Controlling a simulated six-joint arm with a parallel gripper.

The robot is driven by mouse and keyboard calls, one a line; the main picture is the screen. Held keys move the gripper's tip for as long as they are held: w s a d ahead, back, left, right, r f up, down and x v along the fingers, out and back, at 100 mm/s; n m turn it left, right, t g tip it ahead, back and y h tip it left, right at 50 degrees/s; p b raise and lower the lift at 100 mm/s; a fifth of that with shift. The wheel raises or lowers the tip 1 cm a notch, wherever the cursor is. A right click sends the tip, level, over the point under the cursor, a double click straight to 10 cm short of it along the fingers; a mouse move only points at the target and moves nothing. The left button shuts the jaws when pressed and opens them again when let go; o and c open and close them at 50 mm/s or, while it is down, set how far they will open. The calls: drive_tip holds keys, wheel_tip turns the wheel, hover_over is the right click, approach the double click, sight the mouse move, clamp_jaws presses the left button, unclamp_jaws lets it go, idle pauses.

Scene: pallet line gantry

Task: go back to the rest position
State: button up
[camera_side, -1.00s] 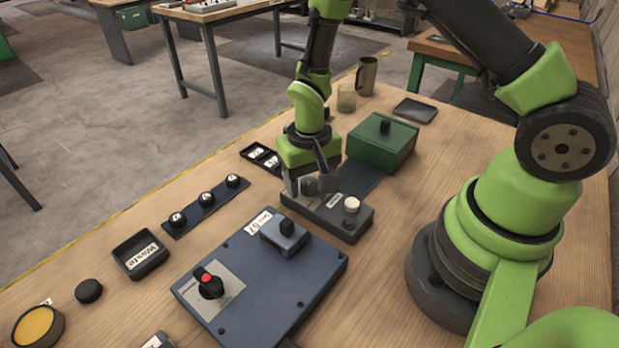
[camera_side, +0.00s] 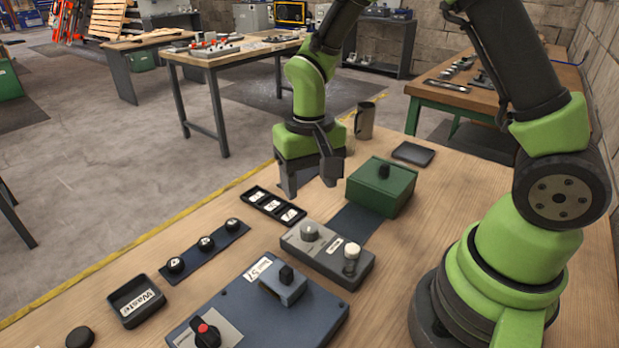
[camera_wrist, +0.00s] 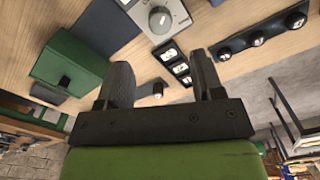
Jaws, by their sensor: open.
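My gripper (camera_side: 310,188) is open and empty, held above the table beyond the grey control box (camera_side: 318,262). In the wrist view my gripper (camera_wrist: 160,66) shows its two fingers apart with nothing between their tips. The grey box carries a round grey knob (camera_side: 309,231) and a pale-topped post (camera_side: 351,258); it also shows at the top of the wrist view (camera_wrist: 146,22). My gripper is clear of the box.
A green box (camera_side: 380,190) stands right of my gripper, with a metal mug (camera_side: 365,121) and black tray (camera_side: 413,153) behind. A labelled slot tray (camera_side: 273,206), a three-knob strip (camera_side: 205,249), the Waste tray (camera_side: 136,300) and blue panel (camera_side: 253,315) lie left and in front.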

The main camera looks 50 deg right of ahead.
drive_tip(key=s+a+r+n+t+y, duration=0.1)
drive_tip(key=s+r+t, duration=0.6)
drive_tip(key=s+r, duration=0.7)
wheel_tip(320, 180, up, 4)
drive_tip(key=shift+s+f+y, duration=0.1)
drive_tip(key=shift+s+y, duration=0.1)
drive_tip(key=shift+y, duration=0.3)
drive_tip(key=shift+a, duration=0.1)
drive_tip(key=shift+c, duration=0.2)
idle(0.6)
